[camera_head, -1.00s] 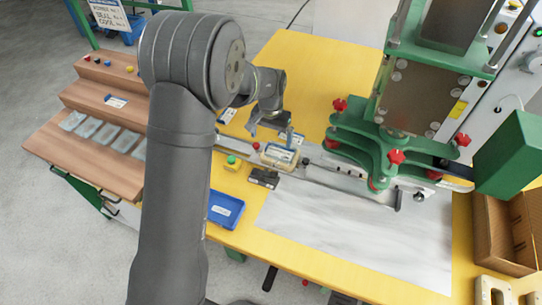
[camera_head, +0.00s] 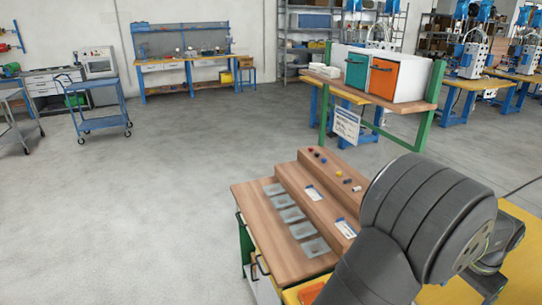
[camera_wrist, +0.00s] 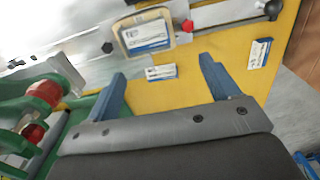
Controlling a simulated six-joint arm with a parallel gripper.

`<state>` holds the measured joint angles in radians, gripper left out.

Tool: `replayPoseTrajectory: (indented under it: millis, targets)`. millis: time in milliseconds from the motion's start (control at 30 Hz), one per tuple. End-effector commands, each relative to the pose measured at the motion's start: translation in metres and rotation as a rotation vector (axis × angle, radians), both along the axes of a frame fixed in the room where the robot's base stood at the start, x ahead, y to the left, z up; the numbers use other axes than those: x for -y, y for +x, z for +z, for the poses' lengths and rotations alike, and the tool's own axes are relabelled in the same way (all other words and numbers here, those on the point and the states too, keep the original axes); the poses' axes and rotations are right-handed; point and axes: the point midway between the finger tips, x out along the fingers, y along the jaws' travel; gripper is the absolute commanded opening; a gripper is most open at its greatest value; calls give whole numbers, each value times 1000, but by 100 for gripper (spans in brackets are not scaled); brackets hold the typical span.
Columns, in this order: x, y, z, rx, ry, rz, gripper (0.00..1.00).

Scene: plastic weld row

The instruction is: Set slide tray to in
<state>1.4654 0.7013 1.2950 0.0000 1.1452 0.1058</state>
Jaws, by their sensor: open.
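In the wrist view, the slide tray (camera_wrist: 181,37) is a pale frame with rounded corners, holding a part with a white and blue label. It sits on a metal rail (camera_wrist: 225,14), to the right of the green press (camera_wrist: 88,103) and apart from it. My gripper (camera_wrist: 161,67) is open, its two blue fingers spread over the yellow bench on the near side of the tray. Nothing is between the fingers except a label card (camera_wrist: 160,72) lying on the bench beyond. The head view shows my arm at the lower right; the gripper and tray are out of its frame.
A red button (camera_wrist: 187,26) and a black knob (camera_wrist: 272,9) lie along the rail. A second card (camera_wrist: 260,53) lies at right. In the head view, a stepped wooden stand (camera_head: 290,215) stands beside my arm.

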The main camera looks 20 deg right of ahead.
Motion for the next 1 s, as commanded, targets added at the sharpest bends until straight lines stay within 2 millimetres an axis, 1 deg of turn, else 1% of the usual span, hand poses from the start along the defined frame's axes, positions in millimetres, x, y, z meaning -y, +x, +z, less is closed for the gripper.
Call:
replayPoseTrajectory:
  millis: [33,133,167,233,300,367,467,500,567,600,700,800,833,900,1000]
  targets:
    - [0,0,0,0,0,0,71]
    - [0,0,0,0,0,0,51]
    - [0,0,0,0,0,0,49]
    - [0,3,0,-1,-2,15,49]
    - [0,14,1,-6,-9,76,49]
    - [0,32,3,-14,-20,176,49]
    - [-2,74,7,-38,-47,427,49]
    - [-4,93,10,-50,-58,542,49]
    - [-8,121,13,-70,-75,715,49]
    - [-11,139,15,-83,-86,824,49]
    - [-20,178,20,-115,-108,1067,49]
    - [-27,205,24,-142,-124,1242,49]
    - [-29,211,25,-147,-127,1279,49]
    - [-32,220,26,-156,-131,1339,49]
    - [-33,225,23,-162,-132,1374,49]
